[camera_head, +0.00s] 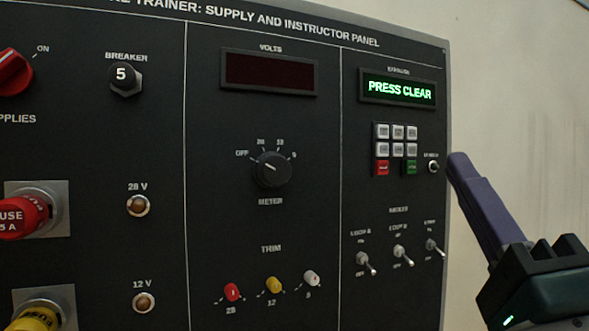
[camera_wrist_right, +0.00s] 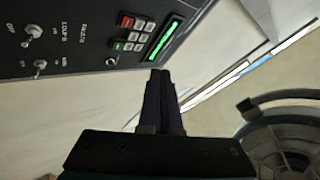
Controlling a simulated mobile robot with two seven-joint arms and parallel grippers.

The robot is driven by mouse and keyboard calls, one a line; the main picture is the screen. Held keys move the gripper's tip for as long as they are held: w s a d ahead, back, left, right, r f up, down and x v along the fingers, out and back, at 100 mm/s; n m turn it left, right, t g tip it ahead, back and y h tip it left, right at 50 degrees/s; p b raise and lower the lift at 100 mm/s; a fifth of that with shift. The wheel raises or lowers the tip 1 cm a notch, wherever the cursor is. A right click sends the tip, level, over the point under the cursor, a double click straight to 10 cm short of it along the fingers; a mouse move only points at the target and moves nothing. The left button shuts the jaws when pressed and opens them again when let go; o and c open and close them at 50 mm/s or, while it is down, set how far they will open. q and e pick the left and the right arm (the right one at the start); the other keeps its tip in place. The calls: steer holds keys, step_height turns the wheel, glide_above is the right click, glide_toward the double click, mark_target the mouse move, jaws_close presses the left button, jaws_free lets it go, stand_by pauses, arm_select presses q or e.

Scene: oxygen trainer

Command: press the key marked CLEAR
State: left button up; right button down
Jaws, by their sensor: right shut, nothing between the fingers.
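The keypad (camera_head: 397,148) is on the right of the black panel, with several white keys, a red key (camera_head: 382,167) at bottom left and a green key (camera_head: 411,167) at bottom right. The key labels are too small to read, so I cannot tell which is CLEAR. Above it a display (camera_head: 398,90) reads PRESS CLEAR in green. My right gripper (camera_head: 458,160) is shut and empty, just right of the panel's right edge at about keypad height. In the right wrist view the keypad (camera_wrist_right: 131,34) lies beyond and left of the fingertips (camera_wrist_right: 160,74). My left gripper is out of view.
A small toggle (camera_head: 433,167) sits between the keypad and the panel edge. Three toggle switches (camera_head: 400,253) stick out below. The meter knob (camera_head: 272,169) and trim knobs (camera_head: 272,284) are to the left. Pale wall (camera_head: 520,80) lies right of the panel.

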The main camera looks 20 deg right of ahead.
mark_target(386, 155)
steer(key=shift+w+a+b, duration=0.15)
steer(key=shift+w+b, duration=0.4)
steer(key=shift+w, duration=1.3)
steer(key=shift+w+a+b, duration=0.15)
steer(key=shift+w+b, duration=0.4)
steer(key=shift+w, duration=1.25)
steer(key=shift+y, duration=0.3)
steer(key=shift+w, duration=0.1)
steer(key=shift+w, duration=0.3)
steer(key=shift+w, duration=0.35)
steer(key=shift+s, duration=0.75)
